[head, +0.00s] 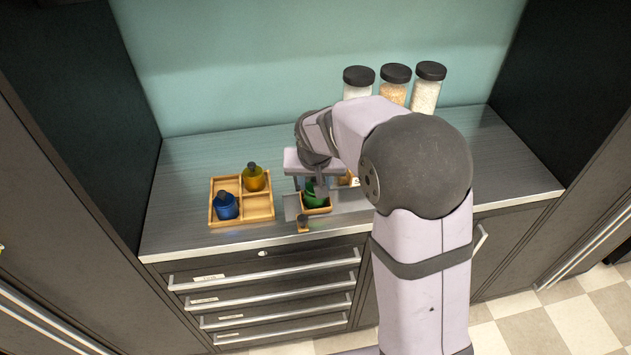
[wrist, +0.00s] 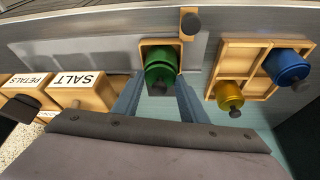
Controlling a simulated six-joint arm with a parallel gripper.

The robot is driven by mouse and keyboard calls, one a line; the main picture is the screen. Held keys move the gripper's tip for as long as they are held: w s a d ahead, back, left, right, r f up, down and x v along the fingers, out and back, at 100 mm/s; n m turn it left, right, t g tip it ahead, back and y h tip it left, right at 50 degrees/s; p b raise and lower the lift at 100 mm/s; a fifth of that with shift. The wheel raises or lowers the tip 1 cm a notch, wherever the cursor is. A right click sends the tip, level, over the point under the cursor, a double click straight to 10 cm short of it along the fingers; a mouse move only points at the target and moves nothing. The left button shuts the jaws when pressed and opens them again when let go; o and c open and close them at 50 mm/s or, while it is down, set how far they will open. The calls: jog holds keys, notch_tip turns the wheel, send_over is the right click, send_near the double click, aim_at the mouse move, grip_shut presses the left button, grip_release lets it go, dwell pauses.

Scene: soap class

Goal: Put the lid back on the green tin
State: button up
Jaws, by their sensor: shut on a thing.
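The green tin (wrist: 161,62) is round, with a dark knob at its near end in the wrist view. It sits in or over a small wooden tray (wrist: 145,45). My gripper (wrist: 158,92) has one finger on each side of the green tin and is shut on it. In the head view the green tin (head: 312,193) shows partly below my gripper (head: 308,180), with the small tray (head: 318,211) under it. I see no separate lid, and I cannot tell whether the knobbed top is loose from the body.
A divided wooden tray (head: 240,220) on the left holds a blue jar (head: 226,206) and a yellow jar (head: 254,178). A small dark-topped wooden block (head: 303,223) stands near the counter's front edge. Labelled wooden boxes (wrist: 85,92) are close by. Glass jars (head: 394,84) stand behind my arm.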

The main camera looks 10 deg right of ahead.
dwell(0.3)
jog(key=o, duration=1.6)
jog(key=shift+c, duration=0.2)
jog(key=shift+r, duration=0.15)
jog(key=shift+r+p, duration=2.7)
jog(key=shift+r, duration=0.7)
grip_shut()
jog(key=shift+f+b, duration=1.75)
jog(key=shift+f, duration=0.45)
